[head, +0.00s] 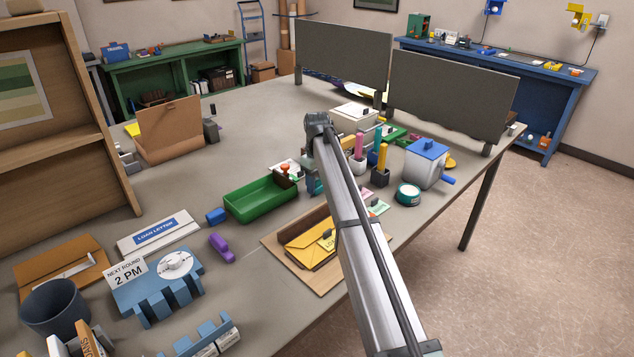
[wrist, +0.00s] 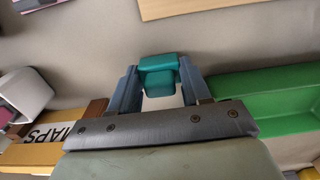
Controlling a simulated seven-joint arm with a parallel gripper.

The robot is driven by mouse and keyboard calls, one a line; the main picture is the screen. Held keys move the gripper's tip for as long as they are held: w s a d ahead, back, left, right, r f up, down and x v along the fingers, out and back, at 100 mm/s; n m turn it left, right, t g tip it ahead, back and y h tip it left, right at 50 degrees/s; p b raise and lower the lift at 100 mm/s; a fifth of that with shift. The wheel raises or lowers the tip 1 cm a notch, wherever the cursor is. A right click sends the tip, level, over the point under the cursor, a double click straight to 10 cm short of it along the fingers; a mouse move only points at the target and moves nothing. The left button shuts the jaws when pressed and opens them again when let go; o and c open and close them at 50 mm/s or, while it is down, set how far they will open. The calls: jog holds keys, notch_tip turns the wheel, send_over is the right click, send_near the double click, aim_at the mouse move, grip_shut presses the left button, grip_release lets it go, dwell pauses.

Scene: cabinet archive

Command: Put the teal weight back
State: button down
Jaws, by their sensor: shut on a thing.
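The teal weight (wrist: 157,62) is between the two blue-grey fingers of my gripper (wrist: 158,80) in the wrist view, and the fingers are shut on it. Grey table surface shows beyond it; I cannot tell whether the weight touches the table. In the head view my arm hides most of the gripper, which is just right of the green tray (head: 262,206). The green tray also lies right of the gripper in the wrist view (wrist: 270,82).
Left in the wrist view are a box marked MAPS (wrist: 50,132) and a pale cup (wrist: 22,92). In the head view, a yellow envelope (head: 308,248) lies on a board in front, and a white box with a blue lid (head: 425,165) stands right. Clear table lies behind the tray.

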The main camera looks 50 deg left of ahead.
jog(key=shift+f, duration=0.15)
jog(key=shift+c, duration=2.2)
grip_release()
jog(key=shift+c, duration=0.2)
jog(key=shift+c, duration=0.5)
jog(key=shift+r, duration=3.45)
jog(key=shift+r, duration=0.1)
notch_tip(320, 180, up, 14)
